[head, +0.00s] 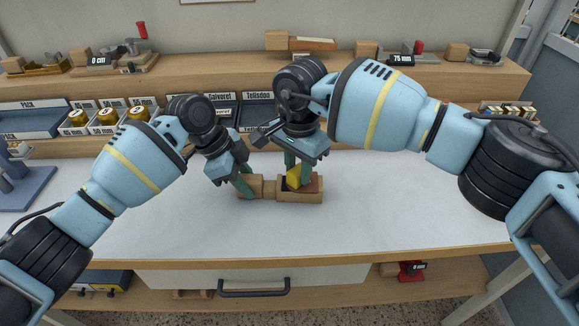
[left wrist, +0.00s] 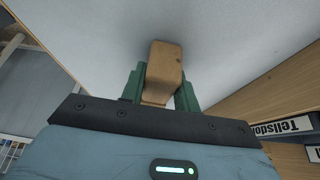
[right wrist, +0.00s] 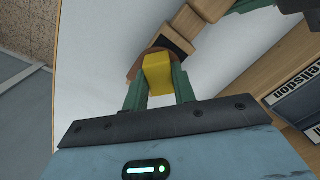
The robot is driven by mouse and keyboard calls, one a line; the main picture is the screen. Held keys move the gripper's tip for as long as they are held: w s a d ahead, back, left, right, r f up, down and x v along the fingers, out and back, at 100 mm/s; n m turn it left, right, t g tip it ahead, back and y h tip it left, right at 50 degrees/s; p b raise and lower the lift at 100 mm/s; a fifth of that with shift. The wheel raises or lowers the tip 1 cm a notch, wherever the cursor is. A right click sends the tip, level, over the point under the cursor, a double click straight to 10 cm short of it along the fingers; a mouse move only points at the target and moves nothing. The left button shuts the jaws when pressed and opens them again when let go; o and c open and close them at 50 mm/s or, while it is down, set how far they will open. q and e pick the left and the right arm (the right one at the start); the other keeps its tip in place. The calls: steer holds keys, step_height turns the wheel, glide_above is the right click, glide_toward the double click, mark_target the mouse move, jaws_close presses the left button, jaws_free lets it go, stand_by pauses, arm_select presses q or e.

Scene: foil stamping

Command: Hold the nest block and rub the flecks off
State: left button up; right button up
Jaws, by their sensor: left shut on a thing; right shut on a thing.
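The wooden nest block (head: 302,196) lies on the white worktop, with a wider right part, a narrower left end and a dark patch on top. My left gripper (head: 246,186) is shut on its left end; in the left wrist view the wooden end (left wrist: 165,68) sits between the green fingers. My right gripper (head: 298,168) is shut on a yellow piece (head: 293,177), over the wider part. In the right wrist view the yellow piece (right wrist: 158,75) covers part of the block's top. I cannot tell whether it touches, and no flecks can be made out.
The white worktop (head: 400,205) is clear around the block. Behind it stand several small jars (head: 108,117) and labelled trays (head: 258,112). An upper shelf (head: 210,75) holds wooden blocks and tools. A blue stand (head: 22,190) is at the far left.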

mark_target(314, 182)
arm_select(q)
steer(key=shift+a, duration=0.15)
arm_select(e)
steer(key=d, duration=0.3)
steer(key=shift+s+d+f, duration=0.1)
steer(key=shift+s+d, duration=0.05)
steer(key=shift+d, duration=0.05)
steer(key=shift+d+r, duration=0.1)
steer(key=shift+r, duration=0.1)
step_height(314, 182, up, 8)
stand_by(0.4)
arm_select(q)
steer(key=o, duration=1.1)
steer(key=shift+c, duration=0.2)
steer(key=v, duration=1.2)
